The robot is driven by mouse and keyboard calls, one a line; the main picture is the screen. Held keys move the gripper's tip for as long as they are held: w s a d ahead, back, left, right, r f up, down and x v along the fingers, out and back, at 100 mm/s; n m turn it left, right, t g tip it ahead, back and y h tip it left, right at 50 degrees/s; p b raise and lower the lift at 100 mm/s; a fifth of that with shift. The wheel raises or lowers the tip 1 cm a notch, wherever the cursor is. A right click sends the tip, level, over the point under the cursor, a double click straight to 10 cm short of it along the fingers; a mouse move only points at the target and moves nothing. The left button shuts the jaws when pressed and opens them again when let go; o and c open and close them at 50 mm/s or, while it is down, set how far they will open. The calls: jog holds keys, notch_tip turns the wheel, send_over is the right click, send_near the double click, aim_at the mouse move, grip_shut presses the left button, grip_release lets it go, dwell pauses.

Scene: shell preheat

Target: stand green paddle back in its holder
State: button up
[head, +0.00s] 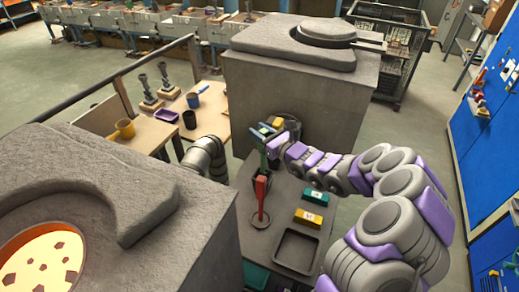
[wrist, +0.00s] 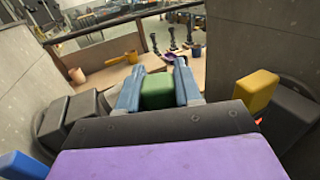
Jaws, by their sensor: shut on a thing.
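My gripper (head: 264,137) is over the far end of the dark grey bench in the head view. Its blue fingers are shut on the green paddle (head: 264,159), which hangs below them and looks roughly upright. In the wrist view the green paddle (wrist: 158,91) shows as a green block between the two fingers (wrist: 157,80). Its lower end is hard to make out, so I cannot tell whether it touches anything. A red paddle (head: 261,188) stands upright on a round dark base nearer on the bench. I cannot clearly pick out the green paddle's holder.
A dark round bin (head: 292,126) stands just behind my gripper. The bench holds a green block (head: 315,196), a yellow block (head: 310,217) and a square tray (head: 280,259). A furnace with a glowing opening (head: 42,262) is at left. A grey block-shaped unit (head: 300,95) stands behind.

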jog(key=f+b, duration=0.1)
jog(key=f, duration=0.5)
jog(key=shift+a, duration=0.2)
jog(key=shift+d, duration=0.1)
jog(key=o, duration=1)
jog(key=shift+o, duration=0.2)
jog(key=shift+d+r, duration=0.1)
jog(key=shift+d, duration=0.05)
jog(key=p, duration=0.2)
send_near(259, 145)
jog(key=shift+w+d+f, duration=0.15)
jog(key=shift+d+f, duration=0.55)
jog(key=shift+d, duration=0.15)
